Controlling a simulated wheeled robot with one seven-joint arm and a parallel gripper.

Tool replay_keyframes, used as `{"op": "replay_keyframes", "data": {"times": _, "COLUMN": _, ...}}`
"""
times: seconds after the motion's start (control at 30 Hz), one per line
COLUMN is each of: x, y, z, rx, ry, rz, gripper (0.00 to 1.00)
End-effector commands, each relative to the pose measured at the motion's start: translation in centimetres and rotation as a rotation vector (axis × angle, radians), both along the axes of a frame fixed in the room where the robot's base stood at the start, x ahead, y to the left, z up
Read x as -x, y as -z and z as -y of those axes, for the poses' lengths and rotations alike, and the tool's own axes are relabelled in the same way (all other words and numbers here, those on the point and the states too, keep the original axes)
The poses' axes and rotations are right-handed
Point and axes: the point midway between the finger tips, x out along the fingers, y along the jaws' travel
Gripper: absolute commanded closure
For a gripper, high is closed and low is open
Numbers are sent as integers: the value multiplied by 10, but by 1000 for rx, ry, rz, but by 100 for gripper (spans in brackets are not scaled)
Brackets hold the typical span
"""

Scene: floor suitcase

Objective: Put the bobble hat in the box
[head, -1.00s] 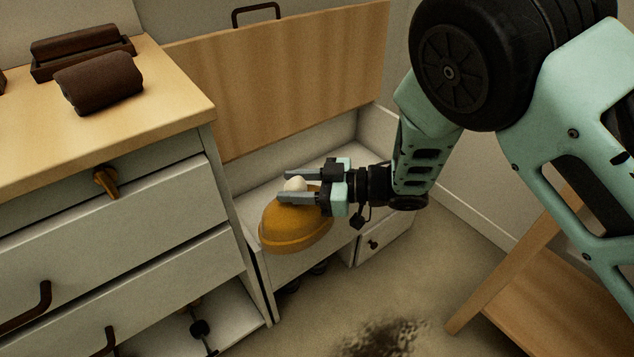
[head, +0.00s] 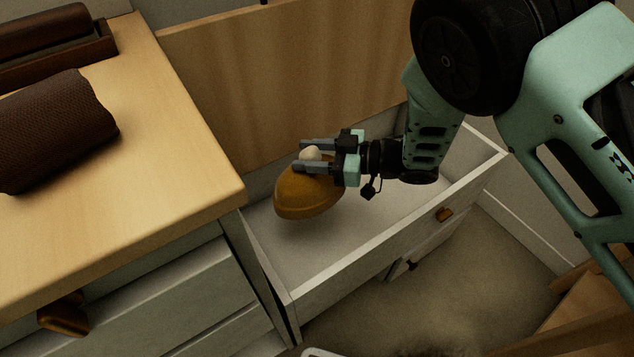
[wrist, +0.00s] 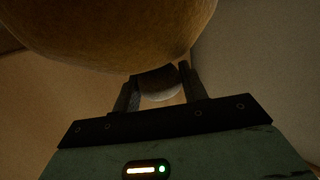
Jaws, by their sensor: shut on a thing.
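The bobble hat (head: 309,194) is mustard yellow with a pale bobble on top. My gripper (head: 308,159) is shut on the hat at its bobble, and the hat hangs below the fingers. In the wrist view the hat (wrist: 120,30) fills the top, with the bobble between the fingers (wrist: 160,88). The box (head: 390,243) is a white open chest with its wooden lid (head: 290,90) raised at the back. The hat is over the left part of the box's opening; I cannot tell whether it touches the floor inside.
A wooden-topped drawer cabinet (head: 190,170) stands close on the left. A dark brown roll (head: 60,130) and a brown tray (head: 70,50) lie on it. A wooden piece of furniture (head: 590,310) stands at the lower right. The box's right part is clear below my arm.

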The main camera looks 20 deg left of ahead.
Motion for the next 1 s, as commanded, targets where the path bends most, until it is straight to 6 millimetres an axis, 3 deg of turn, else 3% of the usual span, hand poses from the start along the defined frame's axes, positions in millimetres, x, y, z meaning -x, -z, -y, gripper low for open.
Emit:
{"op": "replay_keyframes", "data": {"times": 0.03, "x": 1, "y": 21, "z": 0, "rx": 2, "ry": -3, "rz": 0, "gripper": 93}}
{"op": "replay_keyframes", "data": {"times": 0.1, "x": 1, "y": 39, "z": 0, "rx": 3, "ry": -3, "rz": 0, "gripper": 93}}
{"op": "replay_keyframes", "data": {"times": 0.33, "x": 1, "y": 83, "z": 0, "rx": 1, "ry": -2, "rz": 1, "gripper": 93}}
{"op": "replay_keyframes", "data": {"times": 0.53, "x": -2, "y": 93, "z": -3, "rx": -2, "ry": -1, "rz": 3, "gripper": 93}}
{"op": "replay_keyframes", "data": {"times": 0.77, "x": -26, "y": 96, "z": -32, "rx": -2, "ry": -4, "rz": 5, "gripper": 93}}
{"op": "replay_keyframes", "data": {"times": 1.0, "x": -26, "y": 103, "z": -31, "rx": -2, "ry": -2, "rz": 1, "gripper": 93}}
